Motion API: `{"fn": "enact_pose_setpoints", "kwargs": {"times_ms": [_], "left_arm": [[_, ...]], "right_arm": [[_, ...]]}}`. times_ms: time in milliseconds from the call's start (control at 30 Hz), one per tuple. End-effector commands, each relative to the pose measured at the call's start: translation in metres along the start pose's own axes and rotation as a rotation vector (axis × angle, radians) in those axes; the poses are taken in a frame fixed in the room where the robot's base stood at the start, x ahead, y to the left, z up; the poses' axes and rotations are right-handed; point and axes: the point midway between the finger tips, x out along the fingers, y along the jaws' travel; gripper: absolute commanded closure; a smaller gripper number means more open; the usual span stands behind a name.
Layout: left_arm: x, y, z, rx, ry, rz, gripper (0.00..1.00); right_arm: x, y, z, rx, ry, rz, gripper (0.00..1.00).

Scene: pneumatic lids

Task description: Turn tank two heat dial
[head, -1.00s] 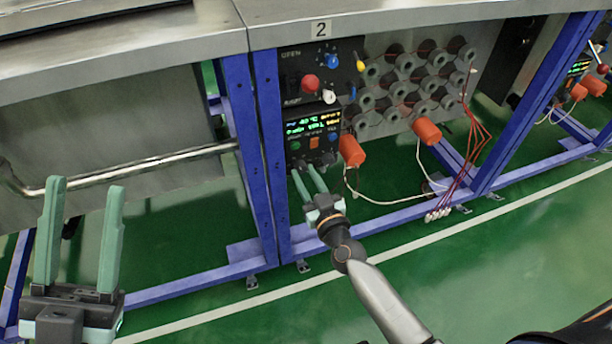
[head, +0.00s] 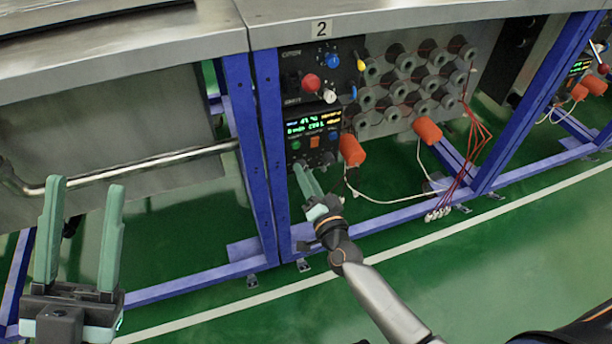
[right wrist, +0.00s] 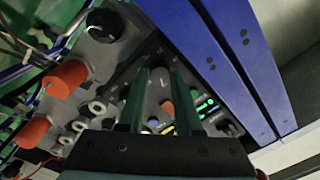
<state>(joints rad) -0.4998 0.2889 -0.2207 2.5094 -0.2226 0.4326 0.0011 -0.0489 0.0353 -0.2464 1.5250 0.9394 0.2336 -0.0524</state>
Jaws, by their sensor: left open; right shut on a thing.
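The tank two control panel (head: 313,126) hangs below the plate marked 2, with a lit display and coloured buttons. My right gripper (head: 303,169) reaches the lower left of this panel. It is shut on the heat dial, which its fingers largely hide in the head view. The right wrist view shows both fingers (right wrist: 160,72) against the panel with a narrow gap between them. My left gripper (head: 82,190) is open and empty at the left, away from the panel.
Above is a panel with a red knob (head: 310,84) and a blue knob (head: 333,60). A blue post (head: 272,150) stands close left of the panel. Orange caps (head: 351,150) and grey spools (head: 410,62) are to the right. Green floor is free in front.

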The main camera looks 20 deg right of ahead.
Motion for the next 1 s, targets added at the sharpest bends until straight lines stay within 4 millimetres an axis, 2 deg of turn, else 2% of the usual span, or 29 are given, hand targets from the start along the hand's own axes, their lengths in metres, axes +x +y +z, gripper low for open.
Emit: {"fn": "enact_pose_setpoints", "kwargs": {"times_ms": [600, 1000], "left_arm": [[-0.0043, 0.0024, 0.0042, -0.012, -0.002, -0.003, 0.50], [-0.0056, 0.0038, 0.0058, -0.020, 0.000, -0.003, 0.50]], "right_arm": [[-0.0004, -0.0003, 0.0019, 0.576, 0.027, 0.005, 1.00], [-0.0003, -0.0007, 0.0015, 0.822, 0.039, 0.007, 1.00]]}}
